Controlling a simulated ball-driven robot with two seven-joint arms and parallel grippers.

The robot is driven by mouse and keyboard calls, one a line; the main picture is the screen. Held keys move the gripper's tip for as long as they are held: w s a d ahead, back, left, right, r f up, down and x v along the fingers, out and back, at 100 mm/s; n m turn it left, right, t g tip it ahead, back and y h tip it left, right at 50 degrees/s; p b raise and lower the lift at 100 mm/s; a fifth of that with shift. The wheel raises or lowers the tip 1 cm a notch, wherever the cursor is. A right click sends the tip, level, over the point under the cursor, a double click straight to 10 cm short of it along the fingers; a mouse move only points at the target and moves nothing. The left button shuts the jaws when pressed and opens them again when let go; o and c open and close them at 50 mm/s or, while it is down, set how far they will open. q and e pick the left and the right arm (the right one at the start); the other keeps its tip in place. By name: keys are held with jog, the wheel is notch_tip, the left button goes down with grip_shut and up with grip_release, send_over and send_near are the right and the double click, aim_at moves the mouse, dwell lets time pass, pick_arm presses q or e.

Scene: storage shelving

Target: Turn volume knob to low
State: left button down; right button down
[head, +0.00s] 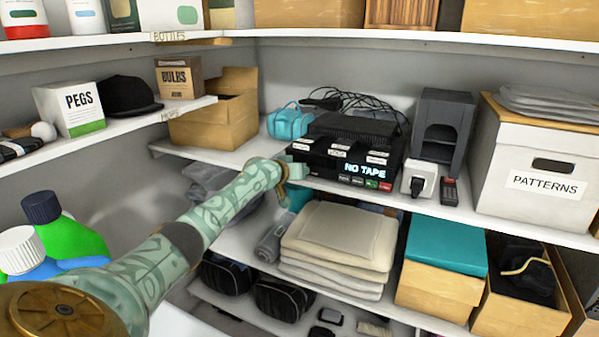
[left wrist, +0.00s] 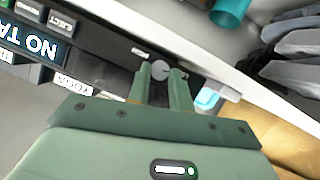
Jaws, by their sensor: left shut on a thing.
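A black tape deck (head: 355,150) with a lit "NO TAPE" display sits on the middle shelf. In the left wrist view the display (left wrist: 35,48) appears upside down at the left. A small round grey knob (left wrist: 160,68) shows between my left fingertips; in the head view my gripper hides it. My left gripper (head: 295,170) is at the deck's left front end, and in the left wrist view (left wrist: 161,78) its two green fingers are closed on the knob's sides. The knob's pointer or setting cannot be made out. My right gripper is not in view.
A white shelf edge (head: 450,209) runs just below the deck. A teal bag (head: 289,121) stands behind left; a white plug-like box (head: 417,181) and small remote (head: 449,191) stand right. Folded blankets (head: 340,240) lie below.

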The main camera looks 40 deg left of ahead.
pick_arm(q)
jog(key=shift+f+n+b, duration=0.2)
jog(key=shift+n+b, duration=0.1)
jog(key=shift+n, duration=0.1)
jog(key=shift+h, duration=0.3)
jog(key=c, duration=1.5)
grip_release()
jog(key=shift+r, duration=0.1)
jog(key=p+v, duration=1.6)
jog(key=p, duration=0.5)
jog(key=shift+s, duration=0.15)
